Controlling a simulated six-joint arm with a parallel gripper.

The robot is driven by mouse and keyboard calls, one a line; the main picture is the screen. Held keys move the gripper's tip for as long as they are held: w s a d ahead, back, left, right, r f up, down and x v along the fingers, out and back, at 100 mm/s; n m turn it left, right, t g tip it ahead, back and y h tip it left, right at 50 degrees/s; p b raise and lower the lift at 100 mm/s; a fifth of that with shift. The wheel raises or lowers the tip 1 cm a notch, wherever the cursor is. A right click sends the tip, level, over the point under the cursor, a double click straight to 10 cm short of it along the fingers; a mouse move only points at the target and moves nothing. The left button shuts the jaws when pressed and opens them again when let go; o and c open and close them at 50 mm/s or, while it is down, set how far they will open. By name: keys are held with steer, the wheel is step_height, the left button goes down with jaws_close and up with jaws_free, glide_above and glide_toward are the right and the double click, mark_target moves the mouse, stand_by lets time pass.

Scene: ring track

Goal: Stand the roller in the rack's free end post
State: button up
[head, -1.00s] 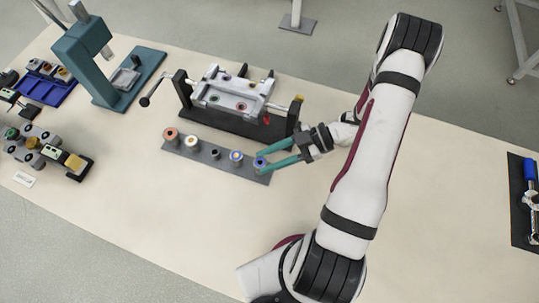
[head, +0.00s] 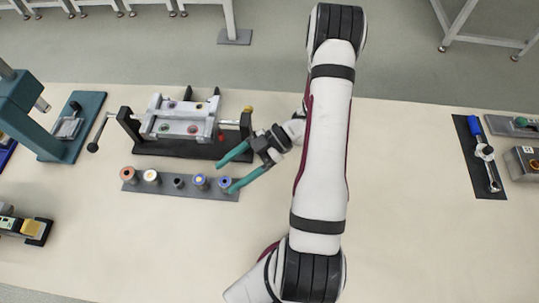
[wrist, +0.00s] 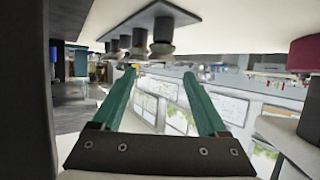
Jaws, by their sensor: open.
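The grey rack (head: 165,187) lies flat on the table with a row of posts. A roller with a blue and purple top (head: 225,182) stands upright at the rack's right end. The middle post (head: 179,181) is short, dark and bare. My gripper (head: 226,178) is open at that right end, its two green fingers apart. In the head view the lower fingertip is close beside the end roller; I cannot tell whether they touch. In the wrist view, which appears upside down, the gap between the fingers (wrist: 162,75) is empty and the nearest roller (wrist: 164,32) stands beyond them.
Other rollers, orange (head: 127,173), cream (head: 151,176) and yellow-blue (head: 200,182), stand on the rack. Behind it is a black and white fixture (head: 180,128) with a side lever. A teal press (head: 25,118) is at left. The table in front is clear.

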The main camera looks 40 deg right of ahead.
steer(key=s+d+r, duration=0.7)
steer(key=d+r, duration=0.2)
steer(key=shift+s, duration=0.3)
